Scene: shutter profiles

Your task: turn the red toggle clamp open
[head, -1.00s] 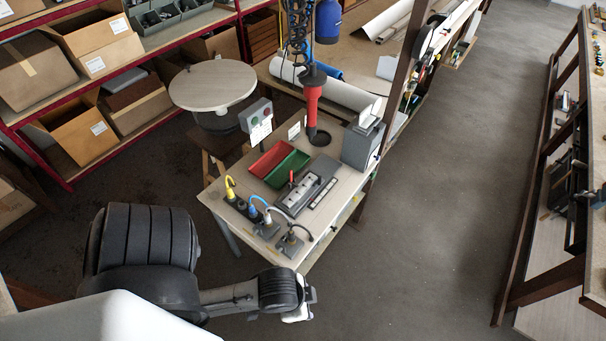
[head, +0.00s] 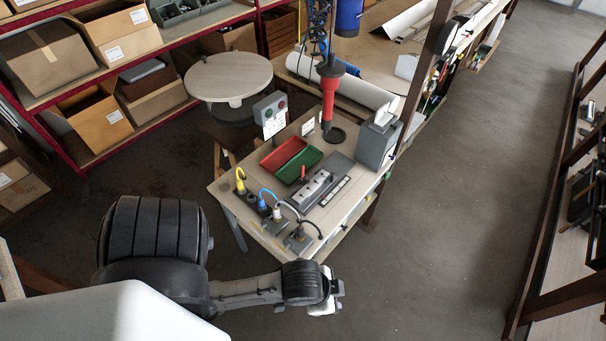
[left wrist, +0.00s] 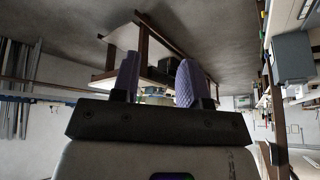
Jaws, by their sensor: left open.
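A small red upright piece (head: 303,173), which looks like the toggle clamp's handle, stands at the left end of a grey fixture (head: 315,190) on the workbench. Its exact position is too small to tell. My left gripper (head: 338,293) is in front of the bench's near corner, well apart from the clamp. The left wrist view shows its two purple fingers (left wrist: 158,82) apart with nothing between them; the clamp does not show there. My right gripper is not in view.
On the workbench (head: 232,188) are red (head: 283,154) and green (head: 299,166) trays, cable connectors (head: 275,208) along the near-left edge and a grey box (head: 377,143) at right. A red tool (head: 328,100) hangs above. The floor at right is clear.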

